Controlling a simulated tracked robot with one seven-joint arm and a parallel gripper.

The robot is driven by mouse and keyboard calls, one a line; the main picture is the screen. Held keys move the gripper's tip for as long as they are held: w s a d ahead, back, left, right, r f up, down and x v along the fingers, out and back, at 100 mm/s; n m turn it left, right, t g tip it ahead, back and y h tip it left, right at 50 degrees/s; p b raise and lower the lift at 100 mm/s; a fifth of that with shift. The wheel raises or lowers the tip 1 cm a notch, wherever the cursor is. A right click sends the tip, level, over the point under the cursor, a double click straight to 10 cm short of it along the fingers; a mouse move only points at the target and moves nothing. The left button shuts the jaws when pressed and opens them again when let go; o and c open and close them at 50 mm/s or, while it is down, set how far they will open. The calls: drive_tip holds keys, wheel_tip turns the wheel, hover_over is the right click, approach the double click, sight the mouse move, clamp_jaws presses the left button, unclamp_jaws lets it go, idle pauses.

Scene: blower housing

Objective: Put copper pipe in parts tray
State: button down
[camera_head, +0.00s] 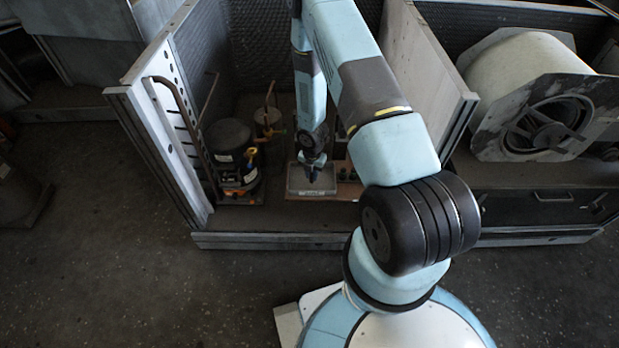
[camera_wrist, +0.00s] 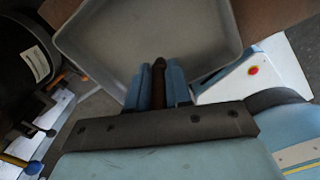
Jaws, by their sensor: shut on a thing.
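My gripper (camera_wrist: 160,84) is shut on the copper pipe (camera_wrist: 158,72), a short brown piece whose rounded end sticks out between the blue fingers in the wrist view. The parts tray (camera_wrist: 103,68) is a grey, shallow, open tray, and its visible floor is bare. The fingers and pipe overlap the tray's near part in the wrist view; I cannot tell how high above it they are. In the head view my gripper (camera_head: 312,174) is over the tray (camera_head: 299,192), and the pipe is too small to make out there.
A black compressor (camera_head: 232,150) stands left of the tray, with a smaller canister (camera_head: 267,118) behind it. The metal housing's left wall (camera_head: 160,140) and front rail (camera_head: 270,240) bound the space. A blower drum (camera_head: 530,75) sits to the right.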

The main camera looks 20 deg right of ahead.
drive_tip(key=shift+f, duration=0.95)
drive_tip(key=shift+f, duration=0.1)
drive_tip(key=c, duration=1)
unclamp_jaws()
drive_tip(key=shift+c, duration=0.2)
wheel_tip(320, 180, up, 12)
drive_tip(key=shift+r, duration=0.2)
